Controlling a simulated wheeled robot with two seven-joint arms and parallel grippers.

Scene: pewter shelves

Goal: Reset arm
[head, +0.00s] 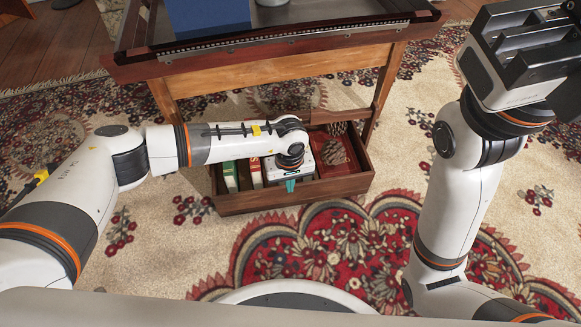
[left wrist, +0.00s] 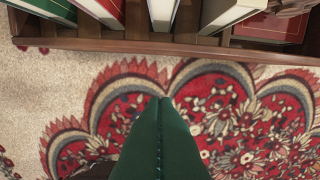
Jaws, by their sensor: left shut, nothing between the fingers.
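My left arm reaches across the head view from the left, and its gripper (head: 290,185) hangs at the front edge of an open wooden drawer (head: 290,200). The green fingers show in the left wrist view (left wrist: 160,102), pressed together with nothing between them. They point down over the carpet, just in front of the drawer wall (left wrist: 150,47). My right arm stands raised at the right of the head view. Its gripper (head: 530,50) is at the top right corner, partly cut off, and its finger gap is not clear.
The drawer holds several books, including a green one (head: 230,176) and a red one (head: 333,158), and a pinecone (head: 332,153). A wooden table (head: 270,68) with a blue object (head: 207,18) stands above it. Patterned carpet (head: 140,240) lies open around.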

